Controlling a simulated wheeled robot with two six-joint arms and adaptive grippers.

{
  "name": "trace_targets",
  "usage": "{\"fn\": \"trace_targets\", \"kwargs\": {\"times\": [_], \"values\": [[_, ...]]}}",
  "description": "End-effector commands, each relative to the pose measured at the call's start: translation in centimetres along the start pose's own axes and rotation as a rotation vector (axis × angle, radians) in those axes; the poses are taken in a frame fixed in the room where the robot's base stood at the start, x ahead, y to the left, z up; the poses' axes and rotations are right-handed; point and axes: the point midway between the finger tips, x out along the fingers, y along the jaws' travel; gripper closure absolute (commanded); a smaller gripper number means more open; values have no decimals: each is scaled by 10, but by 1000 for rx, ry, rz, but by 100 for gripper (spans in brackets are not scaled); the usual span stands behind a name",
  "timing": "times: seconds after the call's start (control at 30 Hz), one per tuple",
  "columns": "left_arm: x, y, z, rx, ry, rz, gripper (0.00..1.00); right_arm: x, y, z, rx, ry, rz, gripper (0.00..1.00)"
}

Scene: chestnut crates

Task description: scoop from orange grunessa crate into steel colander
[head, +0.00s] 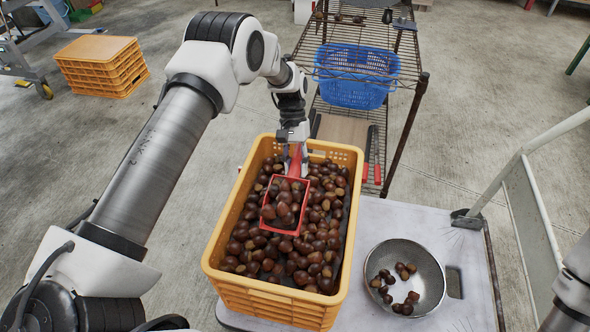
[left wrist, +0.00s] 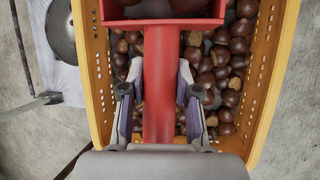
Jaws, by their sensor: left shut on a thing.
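The orange crate (head: 212,262) stands on the pale cart top and holds many brown chestnuts (head: 270,262). A red scoop (head: 304,212), heaped with chestnuts, is over the middle of the crate. I cannot tell how far it is above the pile. My left gripper (head: 295,160) is shut on the scoop's handle, which also shows between the fingers in the left wrist view (left wrist: 160,95). The steel colander (head: 434,275) sits on the cart to the right of the crate, with several chestnuts in it. Part of it shows at the left wrist view's upper left (left wrist: 62,35). My right gripper is not seen.
A wire shelf (head: 345,50) behind the crate holds a blue basket (head: 352,92). Stacked orange crates (head: 100,62) stand on the floor at the back left. The cart top (head: 385,222) is bare around the colander. A pale rail (head: 530,145) stands at the right.

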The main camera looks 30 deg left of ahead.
Motion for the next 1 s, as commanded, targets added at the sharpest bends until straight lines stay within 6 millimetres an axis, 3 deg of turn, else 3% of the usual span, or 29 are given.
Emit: {"fn": "trace_targets", "kwargs": {"times": [0.23, 1.0], "values": [[-3, 1, 3, 1, 6, 0, 100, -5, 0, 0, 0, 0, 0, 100], [-42, 12, 45, 51, 301, -32, 100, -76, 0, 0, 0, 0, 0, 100]]}}
